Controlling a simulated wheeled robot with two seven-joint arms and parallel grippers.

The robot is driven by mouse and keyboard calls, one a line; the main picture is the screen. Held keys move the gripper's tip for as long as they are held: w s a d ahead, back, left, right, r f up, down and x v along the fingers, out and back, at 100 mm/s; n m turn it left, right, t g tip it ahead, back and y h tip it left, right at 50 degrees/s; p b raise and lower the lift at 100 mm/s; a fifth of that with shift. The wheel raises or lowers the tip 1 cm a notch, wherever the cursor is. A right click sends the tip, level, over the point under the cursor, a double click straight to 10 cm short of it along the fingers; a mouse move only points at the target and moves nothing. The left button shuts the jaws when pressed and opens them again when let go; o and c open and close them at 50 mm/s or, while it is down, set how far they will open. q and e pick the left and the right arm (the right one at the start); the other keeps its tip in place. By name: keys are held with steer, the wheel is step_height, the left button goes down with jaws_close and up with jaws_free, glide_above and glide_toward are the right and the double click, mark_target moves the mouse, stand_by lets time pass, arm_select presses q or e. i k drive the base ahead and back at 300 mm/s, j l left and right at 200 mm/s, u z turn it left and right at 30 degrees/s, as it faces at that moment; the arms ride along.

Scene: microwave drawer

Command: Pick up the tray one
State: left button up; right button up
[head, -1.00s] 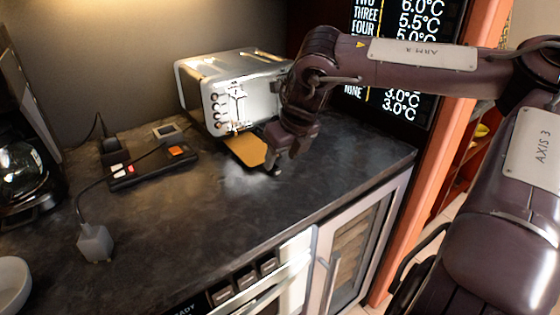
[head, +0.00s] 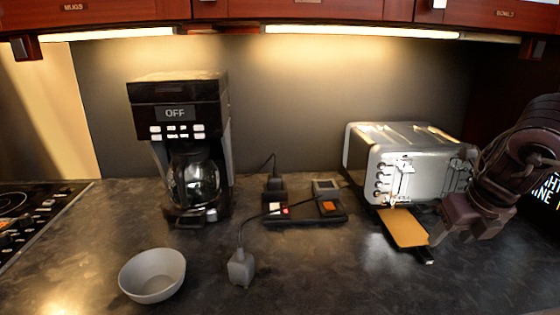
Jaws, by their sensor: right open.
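A flat tan tray (head: 405,228) sticks out from under the front of the silver toaster (head: 415,172), with its rear end hidden beneath it. My right gripper (head: 432,246) is open at the right edge of the tray near its front corner. One dark fingertip shows low by that corner; whether it touches the tray I cannot tell. My left gripper is not in view.
A black coffee maker (head: 180,140) stands at the back left. A grey bowl (head: 153,275) and a grey plug-like block (head: 241,268) are at the front. A black device with buttons (head: 303,208) lies left of the toaster. The counter in front of the tray is clear.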

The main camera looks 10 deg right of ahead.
mark_target(406, 232)
steer(key=k, duration=1)
